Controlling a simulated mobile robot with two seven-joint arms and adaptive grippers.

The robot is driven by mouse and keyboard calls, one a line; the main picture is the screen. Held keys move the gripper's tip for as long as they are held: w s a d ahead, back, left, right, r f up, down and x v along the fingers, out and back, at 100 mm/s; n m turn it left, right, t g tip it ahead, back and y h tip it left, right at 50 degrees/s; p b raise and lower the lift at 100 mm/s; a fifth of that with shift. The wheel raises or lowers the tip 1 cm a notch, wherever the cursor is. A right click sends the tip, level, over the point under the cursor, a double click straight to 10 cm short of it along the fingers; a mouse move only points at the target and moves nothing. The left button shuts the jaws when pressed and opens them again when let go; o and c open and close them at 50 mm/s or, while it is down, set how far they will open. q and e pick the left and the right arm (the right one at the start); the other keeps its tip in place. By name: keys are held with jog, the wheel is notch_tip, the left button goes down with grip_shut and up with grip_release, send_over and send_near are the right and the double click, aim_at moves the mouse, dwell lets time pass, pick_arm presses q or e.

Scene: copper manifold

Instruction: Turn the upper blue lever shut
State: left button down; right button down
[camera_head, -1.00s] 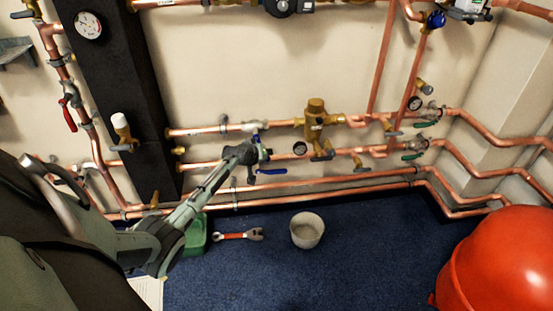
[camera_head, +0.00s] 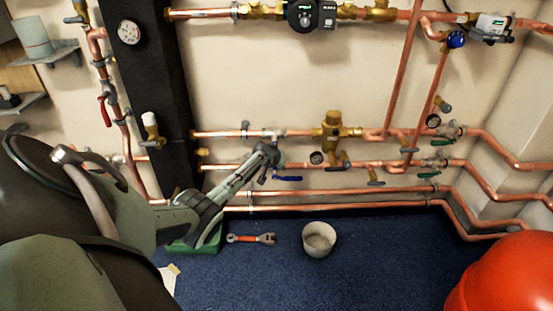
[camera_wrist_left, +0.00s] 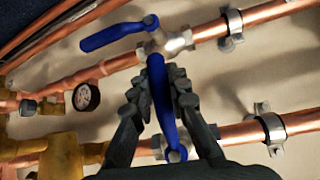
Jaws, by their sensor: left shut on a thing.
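The upper blue lever (camera_wrist_left: 161,95) is between the two fingers of my left gripper (camera_wrist_left: 162,98), which is shut on it. In the left wrist view, which shows the pipes upside down, the lever stands across the copper pipes, from its valve on the upper pipe towards the lower pipe. In the head view my left gripper (camera_head: 270,155) covers most of this lever. The lower blue lever (camera_wrist_left: 120,33) lies roughly along its pipe, and shows just right of the gripper in the head view (camera_head: 287,178). My right gripper is out of view.
A dial gauge (camera_head: 316,158) and brass valve body (camera_head: 333,130) sit right of the gripper. A black column (camera_head: 150,90) stands to its left. A bucket (camera_head: 319,239), an orange-handled wrench (camera_head: 250,239) and a green box (camera_head: 208,238) are on the blue floor. A red rounded object (camera_head: 510,275) is at lower right.

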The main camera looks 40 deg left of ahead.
pick_arm(q)
jog(key=shift+s+a+f, duration=0.15)
jog(key=shift+s+a, duration=0.05)
jog(key=shift+s, duration=0.05)
jog(key=c, duration=1.5)
grip_release()
jog(key=shift+o, duration=0.2)
jog(key=shift+s+d+r, duration=0.2)
jog(key=shift+d+r, duration=0.05)
jog(key=shift+r, duration=0.15)
jog(key=v, duration=1.1)
